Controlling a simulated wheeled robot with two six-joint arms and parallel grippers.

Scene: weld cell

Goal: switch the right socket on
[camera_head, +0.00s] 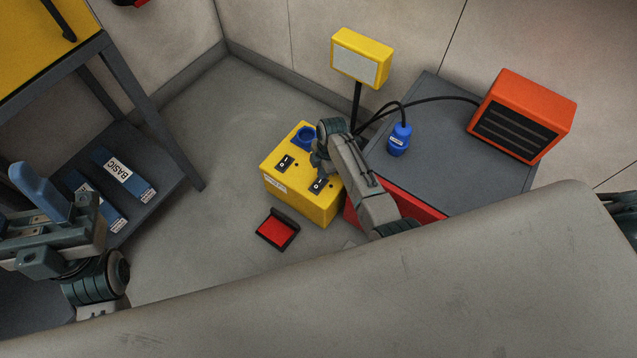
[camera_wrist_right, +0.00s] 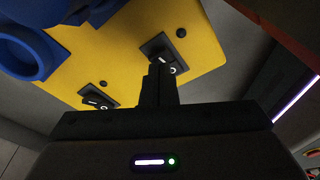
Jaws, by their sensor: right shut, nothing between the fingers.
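The yellow socket box (camera_head: 284,188) stands on the floor in the head view. A blue socket (camera_head: 305,137) shows at its back; the right socket is mostly hidden behind my right gripper. Two black rocker switches with white marks sit on top, the left switch (camera_head: 284,163) and the right switch (camera_head: 318,185). My right gripper (camera_head: 318,164) is shut and empty just over the right switch. In the right wrist view its fingertips (camera_wrist_right: 160,70) are at a rocker switch (camera_wrist_right: 158,46); contact cannot be told.
A yellow lamp (camera_head: 361,58) on a pole stands behind the box. A grey-topped red cabinet (camera_head: 440,128) to the right bears a blue plug (camera_head: 399,140) with black cable and an orange heater (camera_head: 523,113). A red, black-edged piece (camera_head: 276,231) lies on the floor in front.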

